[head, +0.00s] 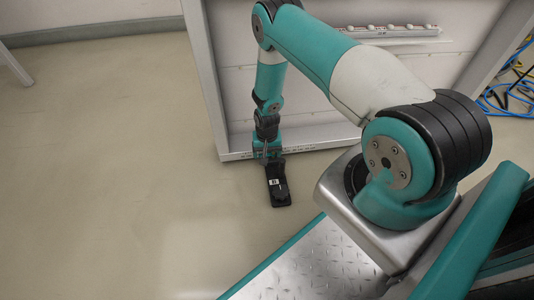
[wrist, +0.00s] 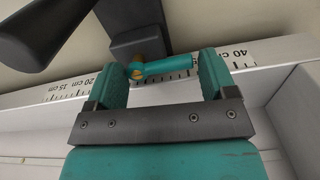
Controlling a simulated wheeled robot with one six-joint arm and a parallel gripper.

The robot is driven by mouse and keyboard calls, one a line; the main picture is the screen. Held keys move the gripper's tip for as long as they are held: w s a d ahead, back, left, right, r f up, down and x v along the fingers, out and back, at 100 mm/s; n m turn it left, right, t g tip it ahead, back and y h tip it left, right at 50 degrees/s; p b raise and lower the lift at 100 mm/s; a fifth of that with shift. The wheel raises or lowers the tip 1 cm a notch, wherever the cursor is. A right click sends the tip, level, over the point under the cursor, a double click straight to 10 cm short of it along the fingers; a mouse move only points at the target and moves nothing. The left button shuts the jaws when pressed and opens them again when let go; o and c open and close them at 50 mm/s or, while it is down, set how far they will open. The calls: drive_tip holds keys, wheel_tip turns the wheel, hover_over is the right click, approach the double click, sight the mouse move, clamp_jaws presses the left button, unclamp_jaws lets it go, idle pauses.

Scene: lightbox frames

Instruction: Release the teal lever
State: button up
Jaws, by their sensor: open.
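The teal lever (wrist: 168,66) is a short rod lying sideways in the wrist view. Its left end meets a brass-coloured pivot (wrist: 136,71) on a dark grey block (wrist: 140,46). My gripper (wrist: 162,58) is open, with one teal finger on each side of the lever. The lever's right end is close to the right finger; I cannot tell whether they touch. In the head view my gripper (head: 267,152) is low by the cabinet's bottom edge, and the lever cannot be made out there.
A black fixture (head: 278,187) with a white label lies just in front of my gripper. The white cabinet edge (wrist: 68,88) carries a centimetre scale.

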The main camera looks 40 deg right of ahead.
drive_tip(key=c, duration=0.6)
drive_tip(key=shift+s+a+r+n+p, duration=0.1)
drive_tip(key=shift+s+r+n+p, duration=0.1)
drive_tip(key=shift+n+p, duration=0.45)
drive_tip(key=shift+c, duration=0.2)
drive_tip(key=shift+s+f+n, duration=0.1)
drive_tip(key=shift+f+n, duration=0.1)
drive_tip(key=shift+n, duration=0.65)
drive_tip(key=o, duration=0.6)
drive_tip(key=shift+o, duration=0.2)
drive_tip(key=shift+r, duration=0.1)
wheel_tip(320, 180, up, 17)
drive_tip(key=p, duration=0.8)
drive_tip(key=shift+r+p, duration=0.15)
drive_tip(key=shift+p, duration=0.2)
